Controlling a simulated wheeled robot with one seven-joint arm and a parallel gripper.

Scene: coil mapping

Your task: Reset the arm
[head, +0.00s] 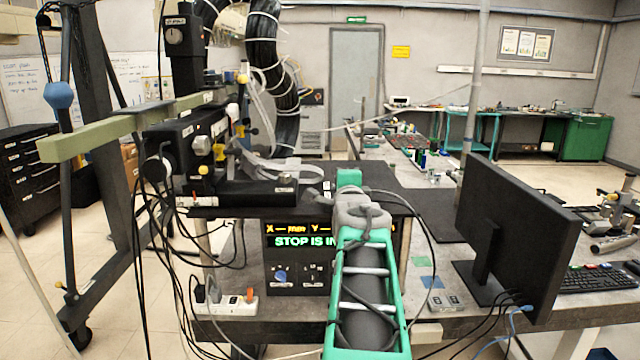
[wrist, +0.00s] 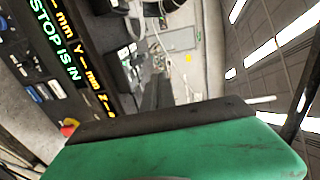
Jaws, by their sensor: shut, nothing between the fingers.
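My arm extends forward from the bottom centre of the head view, with green rails around a dark link and a grey joint beyond. My gripper (head: 349,179) is at its far end, small and mostly hidden by the arm. It is shut and empty, in front of the bench apparatus. In the wrist view, my green hand housing with a dark edge fills the bottom, and the dark fingers (wrist: 157,95) show just above it. The control panel (head: 296,279) has a lit display reading "STOP IS IN"; the arm hides part of it. The display (wrist: 62,45) also shows tilted in the wrist view.
A black monitor (head: 520,235) stands right of my arm, with a keyboard (head: 598,279) beside it. A dark stage apparatus (head: 215,150) with a green beam (head: 95,138) and hanging cables stands left. A power strip (head: 228,304) lies below. Loose cables run near the arm.

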